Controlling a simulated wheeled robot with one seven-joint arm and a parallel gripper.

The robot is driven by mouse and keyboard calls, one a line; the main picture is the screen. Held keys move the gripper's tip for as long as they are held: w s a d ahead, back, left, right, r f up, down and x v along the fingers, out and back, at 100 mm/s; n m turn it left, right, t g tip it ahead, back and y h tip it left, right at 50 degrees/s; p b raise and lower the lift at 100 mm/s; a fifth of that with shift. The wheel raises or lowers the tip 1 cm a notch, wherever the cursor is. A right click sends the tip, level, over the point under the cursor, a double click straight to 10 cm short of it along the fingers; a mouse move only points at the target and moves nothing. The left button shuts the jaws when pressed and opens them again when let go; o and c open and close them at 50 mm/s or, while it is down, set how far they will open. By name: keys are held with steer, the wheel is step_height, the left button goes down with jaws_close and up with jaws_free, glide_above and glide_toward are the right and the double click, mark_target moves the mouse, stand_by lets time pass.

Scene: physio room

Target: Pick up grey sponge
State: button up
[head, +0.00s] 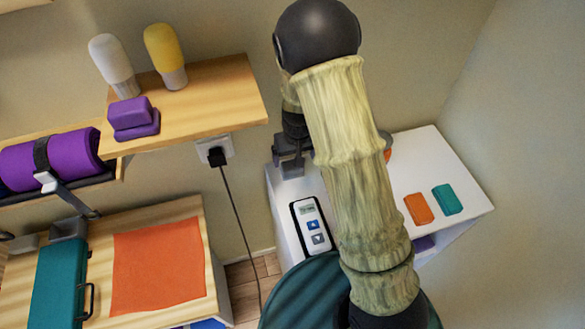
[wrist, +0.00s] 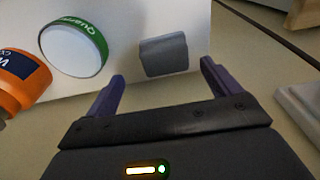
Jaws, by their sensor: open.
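The grey sponge (wrist: 164,56) lies on a white surface (wrist: 220,50) in the wrist view, just beyond my fingertips and roughly between them. My gripper (wrist: 162,72) is open, with its two dark purple fingers apart and nothing held. In the head view my gripper (head: 291,156) hangs over the back left part of the white cabinet top (head: 460,185). A small grey patch, apparently the sponge (head: 292,169), shows just below the fingers there. My arm hides the middle of that top.
In the wrist view, an orange bottle (wrist: 24,78) and a white round thing with a green band (wrist: 75,48) are left of the sponge. A white-and-black remote-like device (head: 312,228), an orange block (head: 418,208) and a teal block (head: 447,199) lie on the top. A wooden shelf (head: 215,95) is left.

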mark_target(292, 164)
steer(key=f, duration=0.2)
steer(key=a+f+p, duration=0.1)
steer(key=shift+w+f, duration=0.1)
steer(key=shift+f, duration=0.3)
steer(key=shift+w+f, duration=0.1)
steer(key=shift+f, duration=0.5)
steer(key=shift+d, duration=0.1)
steer(key=c, duration=1.1)
steer(key=shift+r, duration=0.1)
step_height(292, 164, up, 10)
steer(key=shift+f+b, duration=0.1)
steer(key=shift+b, duration=0.3)
